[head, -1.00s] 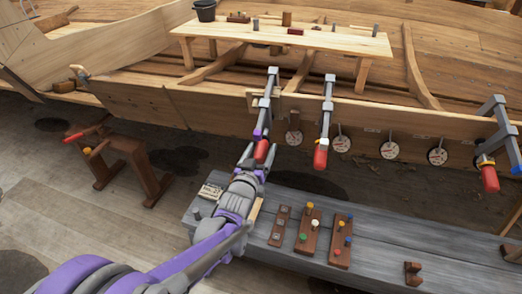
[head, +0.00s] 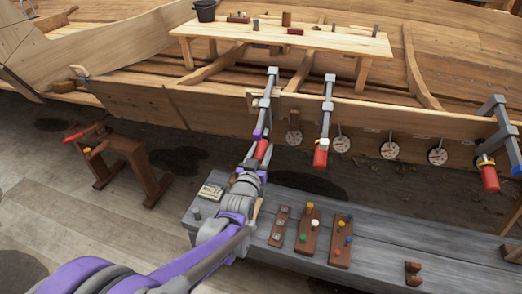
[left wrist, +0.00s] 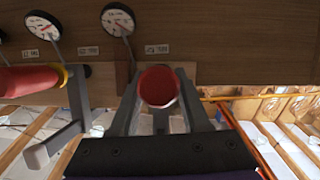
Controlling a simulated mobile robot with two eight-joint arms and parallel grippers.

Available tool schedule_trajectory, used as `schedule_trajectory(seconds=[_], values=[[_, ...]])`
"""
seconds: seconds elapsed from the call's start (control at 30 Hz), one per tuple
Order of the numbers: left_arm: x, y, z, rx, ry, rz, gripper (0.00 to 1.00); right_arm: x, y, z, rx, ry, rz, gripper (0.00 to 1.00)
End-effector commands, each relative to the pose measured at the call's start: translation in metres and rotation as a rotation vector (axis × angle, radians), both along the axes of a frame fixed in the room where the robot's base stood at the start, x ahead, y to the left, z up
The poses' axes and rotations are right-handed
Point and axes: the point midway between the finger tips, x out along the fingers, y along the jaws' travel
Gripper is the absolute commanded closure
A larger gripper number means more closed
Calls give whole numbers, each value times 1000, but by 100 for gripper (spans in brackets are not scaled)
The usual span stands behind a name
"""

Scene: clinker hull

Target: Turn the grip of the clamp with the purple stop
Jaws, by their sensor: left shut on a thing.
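The clamp with the purple stop (head: 257,134) hangs on the hull's plank edge, with its grey bar upright and its red grip (head: 262,150) at the lower end. My left gripper (head: 254,161) is shut on this red grip from below. In the left wrist view the round red end of the grip (left wrist: 158,87) sits between the two fingers of my left gripper (left wrist: 160,120). The fingers partly hide the grip in the head view. My right gripper is not in view.
A clamp with a white stop (head: 326,115) hangs just to the right, and one with a yellow stop (head: 489,162) hangs at far right. Round gauges (head: 389,149) line the hull. A grey bench (head: 380,245) with peg blocks lies below my left arm.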

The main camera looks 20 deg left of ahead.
Motion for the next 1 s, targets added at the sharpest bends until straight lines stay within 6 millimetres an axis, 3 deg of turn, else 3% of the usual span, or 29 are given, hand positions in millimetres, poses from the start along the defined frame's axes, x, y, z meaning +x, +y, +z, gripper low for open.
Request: schedule_trajectory(seconds=[0.57,1.0], values=[[0,-2,-3,326,17,129,100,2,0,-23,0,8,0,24],[0,-3,-4,706,36,276,100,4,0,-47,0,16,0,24]])
